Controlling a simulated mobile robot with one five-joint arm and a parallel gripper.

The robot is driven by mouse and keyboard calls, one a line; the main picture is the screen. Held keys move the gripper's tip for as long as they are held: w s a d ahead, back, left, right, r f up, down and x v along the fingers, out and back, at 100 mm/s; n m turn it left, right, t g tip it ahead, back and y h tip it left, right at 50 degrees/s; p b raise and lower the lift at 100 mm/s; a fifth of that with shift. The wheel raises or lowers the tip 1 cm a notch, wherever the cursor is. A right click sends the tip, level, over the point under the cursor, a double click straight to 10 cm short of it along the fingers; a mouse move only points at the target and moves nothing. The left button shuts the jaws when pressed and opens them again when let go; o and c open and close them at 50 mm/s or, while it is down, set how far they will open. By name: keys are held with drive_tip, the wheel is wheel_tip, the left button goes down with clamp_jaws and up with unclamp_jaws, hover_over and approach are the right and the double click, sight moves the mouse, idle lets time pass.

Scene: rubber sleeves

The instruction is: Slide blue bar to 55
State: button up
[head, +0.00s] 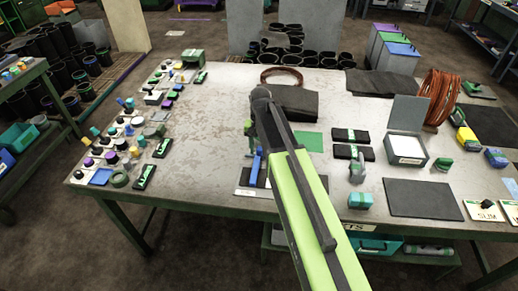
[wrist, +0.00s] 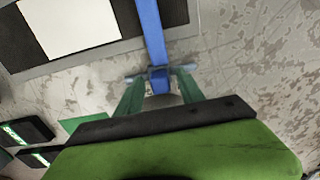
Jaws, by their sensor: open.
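The blue bar (head: 256,166) stands out beside my arm in the head view, over a grey and dark board (head: 245,192) on the table. My gripper (wrist: 160,84) is open, with one green finger on each side of the bar's near end. I cannot tell whether either finger touches it. In the head view my arm hides much of the board and most of my gripper (head: 251,143). No scale or number 55 is readable.
Many small caps and parts (head: 112,158) crowd the table's left side. The table between them and my arm is clear.

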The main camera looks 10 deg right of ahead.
wheel_tip(320, 180, up, 17)
drive_tip(key=p, duration=1.7)
drive_tip(key=shift+r, duration=0.2)
drive_tip(key=s+d+f+n+b, duration=0.1)
drive_tip(key=s+f+b, duration=0.1)
drive_tip(key=s, duration=0.6)
drive_tip(key=s+d+f+n+b, duration=0.1)
drive_tip(key=s+f+n+b, duration=0.1)
drive_tip(key=s, duration=0.5)
drive_tip(key=shift+s+f+n, duration=0.3)
drive_tip(key=shift+s+f, duration=0.05)
drive_tip(key=shift+d, duration=0.1)
